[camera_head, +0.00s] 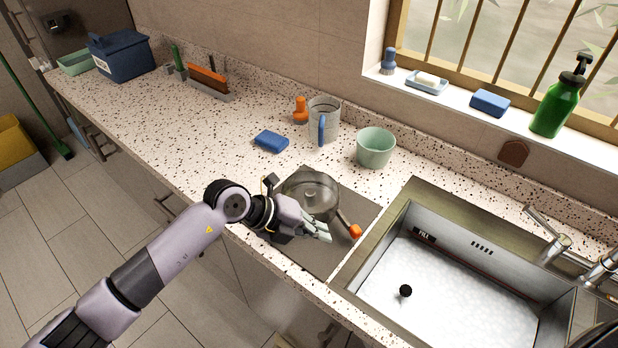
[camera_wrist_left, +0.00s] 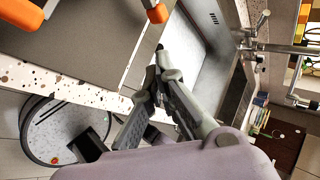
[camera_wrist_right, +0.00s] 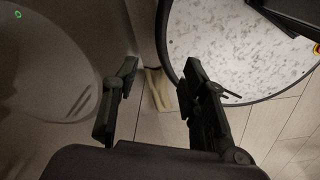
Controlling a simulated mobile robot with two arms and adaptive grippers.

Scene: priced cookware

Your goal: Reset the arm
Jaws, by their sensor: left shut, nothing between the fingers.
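My left arm comes in from the left in the head view. Its gripper (camera_head: 322,234) is over the dark mat (camera_head: 352,184), in front of a pan (camera_head: 308,190) with an orange-tipped handle. In the left wrist view the left fingertips (camera_wrist_left: 160,62) meet with nothing between them. Part of the dark mat and the orange handle tip (camera_wrist_left: 157,13) show beyond them. My right gripper (camera_wrist_right: 157,78) appears only in the right wrist view. Its fingers are apart and empty, with floor below.
The sink (camera_head: 388,232), holding whitish foam, is right of the mat. A green bowl (camera_head: 376,148), a metal mug (camera_head: 324,120) and a blue sponge (camera_head: 271,141) stand behind the pan. A soap bottle (camera_head: 557,105) stands on the sill.

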